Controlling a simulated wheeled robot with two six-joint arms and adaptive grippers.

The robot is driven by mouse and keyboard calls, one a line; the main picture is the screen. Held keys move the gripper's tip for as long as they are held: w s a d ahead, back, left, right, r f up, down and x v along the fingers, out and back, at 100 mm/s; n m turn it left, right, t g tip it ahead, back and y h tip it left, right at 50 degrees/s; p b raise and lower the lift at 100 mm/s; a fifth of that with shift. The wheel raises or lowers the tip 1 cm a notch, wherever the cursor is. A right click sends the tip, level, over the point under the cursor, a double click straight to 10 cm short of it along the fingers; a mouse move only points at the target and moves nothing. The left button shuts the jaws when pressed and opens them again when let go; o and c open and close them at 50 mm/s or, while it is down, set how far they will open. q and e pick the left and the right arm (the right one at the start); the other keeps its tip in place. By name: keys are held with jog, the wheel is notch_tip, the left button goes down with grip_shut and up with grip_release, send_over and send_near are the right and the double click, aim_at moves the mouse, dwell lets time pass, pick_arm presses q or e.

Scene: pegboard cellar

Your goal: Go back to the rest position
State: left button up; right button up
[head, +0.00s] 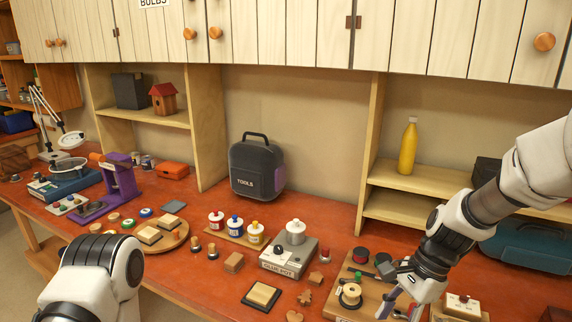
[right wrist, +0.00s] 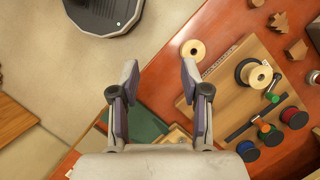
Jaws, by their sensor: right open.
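My right gripper (head: 402,308) reaches in from the right in the head view, low over the front part of the red bench. In the right wrist view its two fingers (right wrist: 160,68) are spread wide with nothing between them; the bench's front edge and the floor lie below. A small round wooden piece (right wrist: 193,49) lies on the bench just beyond the right-hand fingertip. My left arm shows only as a white link at the lower left of the head view; its gripper is out of the picture.
A wooden board with thread spools (right wrist: 226,83) lies beside the right gripper. A glue pot (head: 289,258), a tray of small bottles (head: 232,238) and a purple press (head: 121,180) stand on the bench. A dark tool case (head: 256,170) stands against the wall. Cabinets (head: 290,35) hang above.

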jog(key=s+f+g+b, duration=0.1)
jog(key=s+f+g, duration=0.25)
jog(key=f, duration=0.75)
jog(key=s+d+f+n+h+b, duration=0.25)
jog(key=s+f+n, duration=0.25)
jog(key=s+f, duration=0.65)
jog(key=s+d+f+n+h+b, duration=0.1)
jog(key=s+d+f+n+h, duration=0.2)
jog(key=s+f, duration=0.9)
pick_arm(q)
jog(key=f, duration=0.2)
jog(key=w+f, duration=0.1)
jog(key=f, duration=0.1)
jog(key=shift+d+f, duration=0.15)
jog(key=shift+f, duration=0.25)
pick_arm(e)
jog(key=w+n+t, duration=0.2)
jog(key=n, duration=0.1)
jog(key=w+r+n+t+y, duration=0.1)
jog(key=w+n+t, duration=0.1)
jog(key=t, duration=0.1)
jog(key=shift+w+a+r+n, duration=0.1)
jog(key=shift+w+a+n, duration=0.05)
jog(key=shift+w+n, duration=0.25)
